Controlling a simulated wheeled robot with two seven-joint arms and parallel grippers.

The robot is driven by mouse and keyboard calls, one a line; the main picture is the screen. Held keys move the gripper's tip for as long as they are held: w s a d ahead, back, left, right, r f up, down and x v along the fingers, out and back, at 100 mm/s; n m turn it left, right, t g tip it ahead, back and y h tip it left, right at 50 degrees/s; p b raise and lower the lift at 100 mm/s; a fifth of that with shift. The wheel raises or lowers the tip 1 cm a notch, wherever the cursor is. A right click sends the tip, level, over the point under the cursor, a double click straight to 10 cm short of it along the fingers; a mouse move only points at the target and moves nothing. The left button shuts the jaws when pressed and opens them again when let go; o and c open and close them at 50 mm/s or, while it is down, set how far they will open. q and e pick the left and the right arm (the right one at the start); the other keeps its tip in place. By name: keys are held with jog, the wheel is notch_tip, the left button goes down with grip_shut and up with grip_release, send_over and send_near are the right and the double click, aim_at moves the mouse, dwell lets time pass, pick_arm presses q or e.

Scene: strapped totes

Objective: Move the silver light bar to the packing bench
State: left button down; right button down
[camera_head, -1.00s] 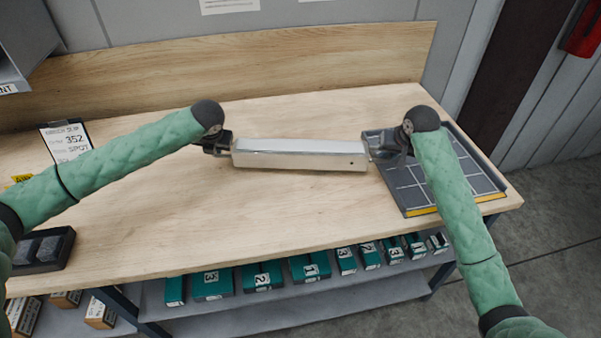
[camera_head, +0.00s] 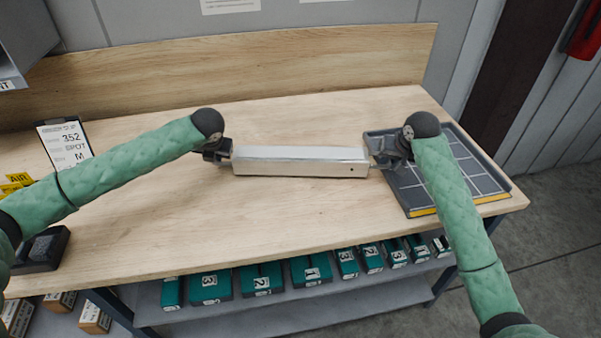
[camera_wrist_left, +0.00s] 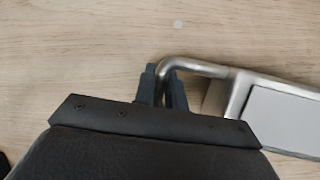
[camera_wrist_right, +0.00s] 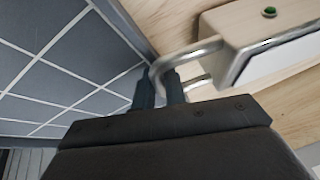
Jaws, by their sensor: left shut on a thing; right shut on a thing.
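The silver light bar (camera_head: 300,162) is a long box with a bent metal handle at each end, held level between my two grippers over the wooden packing bench (camera_head: 200,225). My left gripper (camera_head: 226,152) is shut on its left handle, which shows in the left wrist view (camera_wrist_left: 190,65). My right gripper (camera_head: 378,160) is shut on its right handle, which shows in the right wrist view (camera_wrist_right: 185,55). I cannot tell whether the bar touches the bench top or hangs just above it.
A dark gridded tray (camera_head: 455,175) with a yellow front edge lies at the bench's right end, under my right gripper. A clipboard slip (camera_head: 64,142) and a dark bin (camera_head: 42,250) are at the left. Teal boxes (camera_head: 262,281) line the shelf below. The bench middle is clear.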

pick_arm(q)
jog(key=shift+s+f+b, duration=0.1)
jog(key=shift+f+b, duration=0.35)
jog(key=shift+f, duration=0.05)
pick_arm(e)
jog(key=shift+s+f, duration=0.2)
jog(key=shift+f, duration=0.4)
jog(key=shift+s+f, duration=0.15)
jog(key=shift+f, duration=0.45)
pick_arm(q)
jog(key=c, duration=1.5)
grip_release()
jog(key=shift+d+f, duration=0.1)
pick_arm(e)
jog(key=c, duration=1.4)
grip_release()
jog(key=shift+d+f, duration=0.1)
jog(key=shift+f, duration=0.05)
jog(key=shift+c, duration=0.2)
pick_arm(q)
jog(key=shift+o, duration=0.2)
jog(key=v, duration=0.8)
pick_arm(e)
jog(key=shift+d+r, duration=0.1)
jog(key=shift+r, duration=0.4)
jog(key=v, duration=0.6)
jog(key=shift+r, duration=0.3)
jog(key=shift+v, duration=0.8)
